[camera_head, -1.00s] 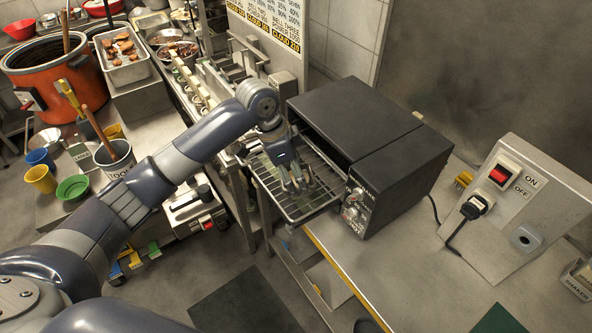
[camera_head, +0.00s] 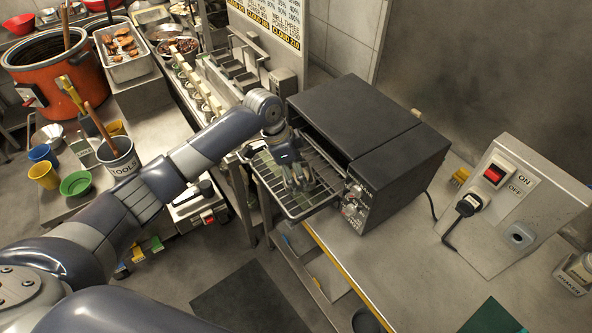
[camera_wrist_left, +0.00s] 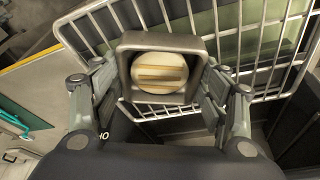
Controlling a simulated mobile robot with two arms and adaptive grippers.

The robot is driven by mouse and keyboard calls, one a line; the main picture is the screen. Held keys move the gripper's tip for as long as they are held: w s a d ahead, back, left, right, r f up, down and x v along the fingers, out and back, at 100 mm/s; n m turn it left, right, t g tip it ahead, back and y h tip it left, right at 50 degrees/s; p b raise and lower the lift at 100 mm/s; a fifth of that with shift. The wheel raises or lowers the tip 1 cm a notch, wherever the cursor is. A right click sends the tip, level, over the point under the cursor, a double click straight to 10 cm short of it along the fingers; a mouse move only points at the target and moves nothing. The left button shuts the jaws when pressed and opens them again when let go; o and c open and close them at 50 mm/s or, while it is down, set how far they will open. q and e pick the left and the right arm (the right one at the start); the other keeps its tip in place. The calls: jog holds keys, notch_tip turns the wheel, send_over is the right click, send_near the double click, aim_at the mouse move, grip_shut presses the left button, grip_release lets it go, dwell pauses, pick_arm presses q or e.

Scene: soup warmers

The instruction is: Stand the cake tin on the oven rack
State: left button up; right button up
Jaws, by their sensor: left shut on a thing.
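The cake tin (camera_wrist_left: 192,42) is a square grey metal tin, seen from above in the left wrist view, with a round cream-coloured thing inside. My left gripper (camera_wrist_left: 160,92) is shut on it, one finger at each side. In the head view my left gripper (camera_head: 299,183) points down over the oven rack (camera_head: 322,202), and its fingers mostly hide the tin. The wire rack also shows beyond the tin in the wrist view (camera_wrist_left: 155,108); I cannot tell whether the tin touches it. My right gripper is not in view.
The rack sticks out of the front of a black oven (camera_head: 350,115) on the steel counter (camera_head: 400,270). A switch box (camera_head: 515,205) stands right of the oven. Left are a grey tool bucket (camera_head: 118,158), small coloured cups and an orange soup warmer (camera_head: 65,80).

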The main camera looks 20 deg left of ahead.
pick_arm(q)
jog(key=o, duration=1.4)
jog(key=b+v, duration=0.2)
jog(key=v, duration=1)
jog(key=shift+r, duration=0.15)
